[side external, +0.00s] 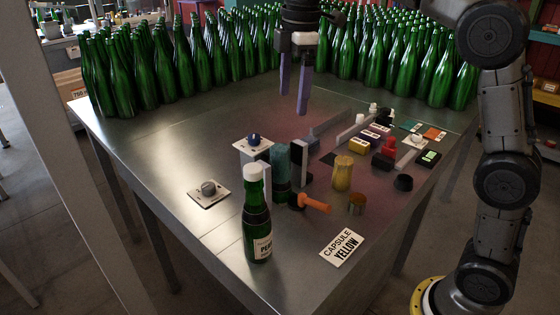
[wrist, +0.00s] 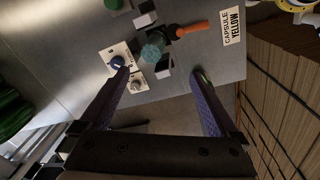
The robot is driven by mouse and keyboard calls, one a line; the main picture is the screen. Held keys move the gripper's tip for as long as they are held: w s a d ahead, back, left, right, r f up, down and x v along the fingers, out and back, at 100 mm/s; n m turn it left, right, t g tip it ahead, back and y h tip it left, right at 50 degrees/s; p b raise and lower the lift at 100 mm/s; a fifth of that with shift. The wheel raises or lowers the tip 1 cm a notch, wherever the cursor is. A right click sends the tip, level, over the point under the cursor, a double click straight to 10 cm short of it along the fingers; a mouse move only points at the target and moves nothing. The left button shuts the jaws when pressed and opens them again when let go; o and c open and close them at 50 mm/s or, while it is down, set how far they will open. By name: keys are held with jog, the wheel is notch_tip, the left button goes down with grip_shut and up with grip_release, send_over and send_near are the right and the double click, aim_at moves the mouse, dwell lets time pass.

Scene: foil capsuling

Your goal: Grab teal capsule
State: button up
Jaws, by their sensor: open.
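The teal capsule (side external: 281,160) stands upright in the middle of the table, above something dark green, between a white-and-black block and a white block. In the wrist view the teal capsule (wrist: 153,50) shows near the top centre, beyond and between my fingertips. My gripper (side external: 290,103) hangs above the table, higher than the capsule and a little behind it in the side view. Its two purple fingers are spread apart with nothing between them. The wrist view also shows my gripper (wrist: 160,74) open.
A white-topped green bottle (side external: 257,222) stands in front of the capsule. An orange-handled tool (side external: 312,203) and a yellow capsule (side external: 342,174) are to its right. A blue-knobbed plate (side external: 253,142) is just left. A sign (side external: 342,247) reads "CAPSULE YELLOW". Many green bottles (side external: 210,50) line the back.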

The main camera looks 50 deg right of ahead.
jog(key=g, duration=0.1)
send_over(280, 163)
jog(key=w+d, duration=0.2)
jog(key=f, duration=0.4)
jog(key=shift+s+a+f, duration=0.15)
jog(key=shift+a+f, duration=0.05)
jog(key=shift+f, duration=0.1)
notch_tip(280, 163, down, 8)
jog(key=shift+r, duration=0.1)
jog(key=shift+d+f, duration=0.1)
jog(key=shift+f, duration=2.9)
jog(key=c, duration=1.4)
jog(key=shift+r, duration=0.1)
